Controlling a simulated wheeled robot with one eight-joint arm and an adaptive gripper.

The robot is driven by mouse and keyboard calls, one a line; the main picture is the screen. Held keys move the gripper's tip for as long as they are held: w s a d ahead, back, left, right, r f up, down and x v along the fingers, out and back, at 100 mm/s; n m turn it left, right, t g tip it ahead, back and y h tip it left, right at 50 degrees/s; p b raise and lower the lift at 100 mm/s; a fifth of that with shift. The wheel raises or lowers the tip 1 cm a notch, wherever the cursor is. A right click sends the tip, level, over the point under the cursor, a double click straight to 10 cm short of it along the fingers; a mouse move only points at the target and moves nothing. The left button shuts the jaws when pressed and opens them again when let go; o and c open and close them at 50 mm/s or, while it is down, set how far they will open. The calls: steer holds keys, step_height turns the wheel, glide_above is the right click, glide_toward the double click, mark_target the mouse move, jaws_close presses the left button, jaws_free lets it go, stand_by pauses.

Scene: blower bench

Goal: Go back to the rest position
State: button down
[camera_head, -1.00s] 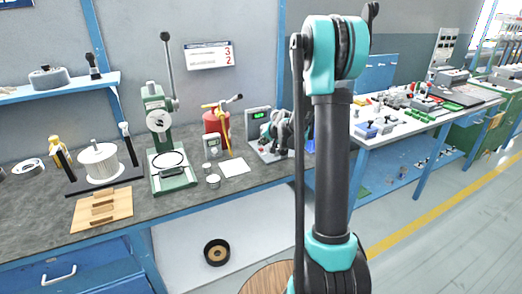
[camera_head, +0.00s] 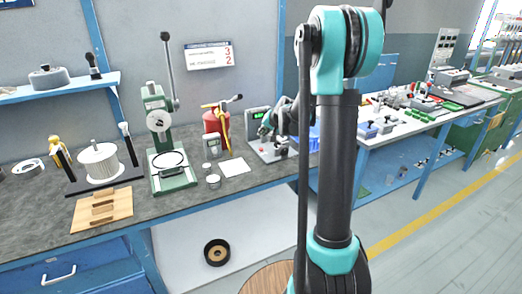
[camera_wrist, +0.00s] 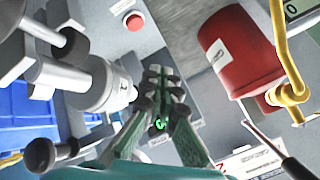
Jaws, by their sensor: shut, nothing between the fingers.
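My gripper (camera_head: 264,131) is at the back of the bench in the head view, over the grey station with the green display (camera_head: 257,114). In the wrist view its fingers (camera_wrist: 165,88) are together with nothing between them. My upper arm stands in front of the bench and hides part of its right end. The gripper looks raised above the station's grey base (camera_head: 270,152). I cannot tell the exact gap.
Blue bins (camera_wrist: 35,105) are on the other side.

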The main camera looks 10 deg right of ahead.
stand_by(0.3)
steer(key=s+d+f+n+g+h, duration=0.1)
steer(key=s+f, duration=0.2)
steer(key=s, duration=1)
steer(key=s+d+f+n+g+h, duration=0.1)
steer(key=s+f, duration=0.2)
steer(key=s, duration=1.1)
steer(key=s+d+f+n+g+h, duration=0.1)
steer(key=s+f+n+g, duration=0.1)
steer(key=s, duration=1.2)
steer(key=shift+d+f+h, duration=0.35)
steer(key=shift+f+h, duration=0.05)
